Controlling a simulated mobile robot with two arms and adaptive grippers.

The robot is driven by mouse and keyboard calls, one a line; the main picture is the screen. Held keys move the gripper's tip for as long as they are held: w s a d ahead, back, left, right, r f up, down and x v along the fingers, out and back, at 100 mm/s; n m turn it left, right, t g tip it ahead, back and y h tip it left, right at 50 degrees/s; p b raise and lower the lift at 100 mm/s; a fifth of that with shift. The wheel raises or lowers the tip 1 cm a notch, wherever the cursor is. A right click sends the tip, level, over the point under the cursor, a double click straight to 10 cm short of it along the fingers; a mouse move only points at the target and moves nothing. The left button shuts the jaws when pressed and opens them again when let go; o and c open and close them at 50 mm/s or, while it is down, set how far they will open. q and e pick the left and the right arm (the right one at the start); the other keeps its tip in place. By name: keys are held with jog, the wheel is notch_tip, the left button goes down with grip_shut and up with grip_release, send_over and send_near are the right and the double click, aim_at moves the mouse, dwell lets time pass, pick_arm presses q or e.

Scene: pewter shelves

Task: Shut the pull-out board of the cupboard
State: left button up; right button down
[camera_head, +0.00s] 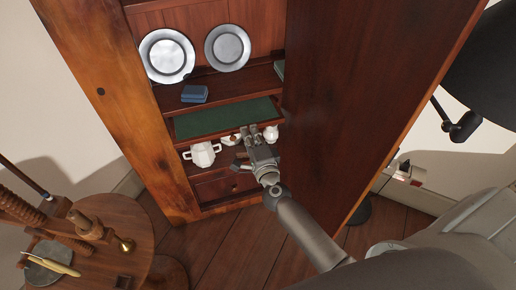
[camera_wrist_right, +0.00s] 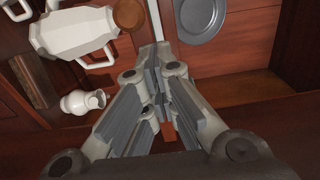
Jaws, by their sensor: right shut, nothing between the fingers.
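The cupboard (camera_head: 160,130) stands open in the head view. Its pull-out board (camera_head: 215,121) has a green top and a wooden front edge, and shows below a shelf, with its green surface exposed. My right gripper (camera_head: 250,131) reaches in from the lower right, its fingertips overlapping the board's front edge in the picture. I cannot tell whether they touch it. In the right wrist view the fingers (camera_wrist_right: 154,58) are together and empty. I cannot make out the board for certain there. My left gripper is not in view.
A white teapot (camera_head: 202,154) and a small white jug (camera_head: 271,133) stand below the board; pewter plates (camera_head: 167,56) and a blue box (camera_head: 194,94) are above. A large door panel (camera_head: 365,110) stands to the right. A round wooden table (camera_head: 115,235) is at lower left.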

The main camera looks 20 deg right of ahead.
aim_at(244, 117)
jog(key=w, duration=0.6)
jog(key=shift+w+d, duration=0.2)
jog(key=shift+d, duration=0.2)
jog(key=shift+w, duration=0.45)
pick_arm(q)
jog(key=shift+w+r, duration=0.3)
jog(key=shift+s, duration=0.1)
pick_arm(e)
jog(key=shift+s, duration=0.15)
